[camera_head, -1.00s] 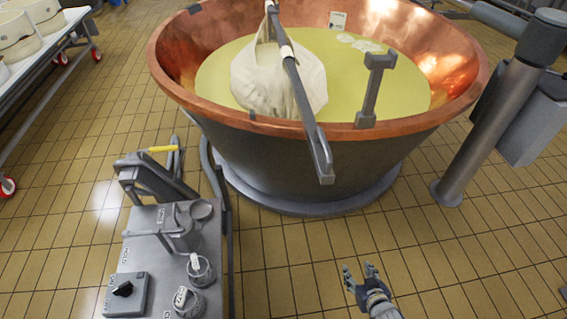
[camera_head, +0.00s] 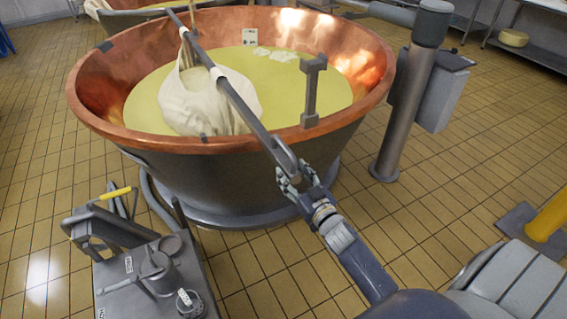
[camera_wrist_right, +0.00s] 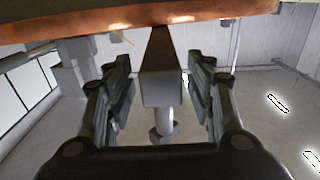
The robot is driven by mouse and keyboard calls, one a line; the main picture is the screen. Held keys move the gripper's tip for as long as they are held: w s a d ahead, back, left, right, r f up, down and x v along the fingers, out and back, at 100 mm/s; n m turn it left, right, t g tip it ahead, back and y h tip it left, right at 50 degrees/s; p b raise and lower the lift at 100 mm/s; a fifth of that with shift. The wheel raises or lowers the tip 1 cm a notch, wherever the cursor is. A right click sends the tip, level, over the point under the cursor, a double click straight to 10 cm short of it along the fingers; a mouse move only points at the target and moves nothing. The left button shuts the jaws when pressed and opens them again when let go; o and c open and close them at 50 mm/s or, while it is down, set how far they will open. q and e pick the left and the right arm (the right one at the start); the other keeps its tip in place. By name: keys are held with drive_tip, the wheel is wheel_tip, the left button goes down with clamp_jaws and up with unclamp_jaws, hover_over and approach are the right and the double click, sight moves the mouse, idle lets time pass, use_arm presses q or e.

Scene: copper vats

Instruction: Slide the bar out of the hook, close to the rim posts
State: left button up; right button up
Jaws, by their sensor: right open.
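The long grey bar (camera_head: 244,108) lies slanted across the copper vat (camera_head: 110,131), its near end sticking out past the front rim. A white cloth bag (camera_head: 215,105) of curd hangs from it over the yellow liquid. My right gripper (camera_head: 297,180) is open at the bar's near end. In the right wrist view the bar's end (camera_wrist_right: 162,85) sits between the two spread fingers, with gaps at both sides. I cannot clearly make out the hook. My left gripper is out of view.
A grey cart (camera_head: 150,282) with jugs and a yellow-handled part stands at the lower left. A thick grey column (camera_head: 405,105) rises right of the vat. A yellow post (camera_head: 548,220) is at the far right. Tiled floor between them is free.

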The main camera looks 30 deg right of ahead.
sight(285, 164)
drive_tip(key=shift+w+d, duration=0.1)
drive_tip(key=shift+w, duration=2.5)
clamp_jaws()
